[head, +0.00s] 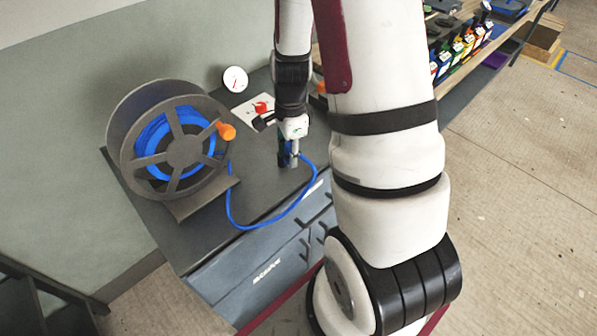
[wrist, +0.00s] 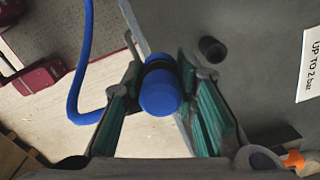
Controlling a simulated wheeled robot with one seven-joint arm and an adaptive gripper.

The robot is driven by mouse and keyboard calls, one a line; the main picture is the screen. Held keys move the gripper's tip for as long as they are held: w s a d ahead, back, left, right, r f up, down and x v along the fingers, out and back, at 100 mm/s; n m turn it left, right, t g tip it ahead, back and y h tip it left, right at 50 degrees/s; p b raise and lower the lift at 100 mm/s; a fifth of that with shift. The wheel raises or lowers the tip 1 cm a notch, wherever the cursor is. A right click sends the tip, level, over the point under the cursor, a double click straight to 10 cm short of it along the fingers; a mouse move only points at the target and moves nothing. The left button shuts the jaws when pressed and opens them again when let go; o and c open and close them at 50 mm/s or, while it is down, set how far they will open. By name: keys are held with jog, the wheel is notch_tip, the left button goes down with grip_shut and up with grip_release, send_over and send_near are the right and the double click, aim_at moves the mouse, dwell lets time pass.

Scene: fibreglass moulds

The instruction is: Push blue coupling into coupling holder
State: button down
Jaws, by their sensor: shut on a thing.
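The blue coupling (wrist: 160,93) is between the teal-padded fingers of my gripper (wrist: 164,68) in the wrist view, with a dark ring at its far end. My gripper is shut on it. In the head view my gripper (head: 290,156) is over the right part of the grey bench top, and the coupling is mostly hidden by the fingers. A short dark hollow cylinder (wrist: 212,49), which looks like the coupling holder, stands on the grey surface right of and beyond the coupling in the wrist view. The coupling is apart from it.
A blue hose (head: 245,226) loops from the grey reel (head: 180,145) over the bench's front edge to my gripper. A white gauge (head: 236,79) and a card with a red part (head: 260,108) are behind. A white "UP TO 2 bar" label (wrist: 311,65) lies at right.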

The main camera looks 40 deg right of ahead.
jog(key=w+d+r+b, duration=0.1)
jog(key=w+d+b, duration=0.1)
jog(key=w, duration=0.5)
jog(key=shift+d+r, duration=0.35)
jog(key=shift+f, duration=0.1)
jog(key=shift+f+b, duration=1.5)
jog(key=shift+f, duration=1.3)
jog(key=shift+f+b, duration=0.3)
jog(key=shift+f, duration=0.3)
jog(key=c, duration=1.2)
grip_release()
jog(key=shift+r, duration=0.1)
